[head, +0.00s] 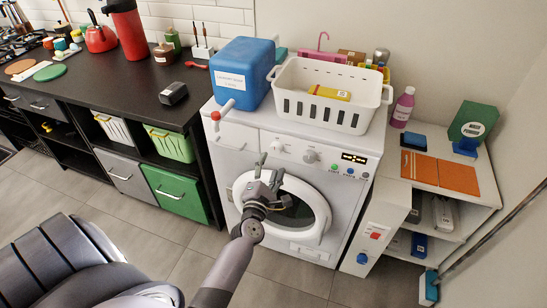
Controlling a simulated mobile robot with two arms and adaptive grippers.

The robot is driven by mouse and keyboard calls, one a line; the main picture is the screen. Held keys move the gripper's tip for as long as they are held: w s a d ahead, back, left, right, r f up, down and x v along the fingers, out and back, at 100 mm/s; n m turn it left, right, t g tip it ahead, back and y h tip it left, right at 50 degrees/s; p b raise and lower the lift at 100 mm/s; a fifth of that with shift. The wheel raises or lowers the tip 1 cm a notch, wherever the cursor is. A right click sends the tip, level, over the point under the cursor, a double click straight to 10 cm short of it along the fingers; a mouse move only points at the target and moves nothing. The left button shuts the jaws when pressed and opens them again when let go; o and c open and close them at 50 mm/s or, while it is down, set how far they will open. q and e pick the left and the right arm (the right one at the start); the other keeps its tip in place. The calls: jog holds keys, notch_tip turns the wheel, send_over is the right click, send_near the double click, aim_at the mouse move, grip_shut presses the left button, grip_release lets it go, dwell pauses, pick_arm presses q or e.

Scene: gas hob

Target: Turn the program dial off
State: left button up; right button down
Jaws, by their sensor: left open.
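The white washing machine (345,195) stands in the middle, its control panel along the upper front. A round pale dial (310,156) sits on the panel, and a smaller knob (276,146) is left of it. Which mark the dial points at is too small to read. My left gripper (269,169) is open and empty, in front of the machine, below and left of the dial. In this view it overlaps the upper left of the round door (321,205); it looks apart from the dial. My right gripper is not in view.
A blue detergent box (243,73) and a white basket (325,105) stand on the machine. A white shelf unit (455,210) stands to the right, dark counter (100,80) to the left. The floor in front is clear.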

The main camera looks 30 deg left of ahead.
pick_arm(q)
jog(key=v, duration=0.6)
dwell(0.4)
jog(key=s+d+f+m+g+h, duration=0.1)
jog(key=d+f+m+h, duration=0.2)
jog(key=f, duration=0.4)
jog(key=s+d+f+m+g+h, duration=0.1)
jog(key=d+f+m+g, duration=0.15)
jog(key=f+m, duration=0.3)
jog(key=s+d+f+m+g+h+p, duration=0.1)
jog(key=s+d+f+m+g+h, duration=0.2)
jog(key=s+f+m, duration=0.55)
jog(key=s+d+f+m+g+p, duration=0.15)
jog(key=s+d+f+m, duration=0.35)
jog(key=f, duration=0.7)
jog(key=s+a+f+m+g, duration=0.2)
jog(key=s+f+m+g, duration=0.2)
jog(key=s, duration=0.9)
jog(key=s+a+f+m+g, duration=0.2)
jog(key=s+f+m+g, duration=0.2)
jog(key=s, duration=0.9)
notch_tip(320, 180, down, 3)
jog(key=shift+r+m+y, duration=0.15)
jog(key=shift+m+y, duration=0.25)
jog(key=shift+m, duration=0.4)
jog(key=shift+w, duration=0.1)
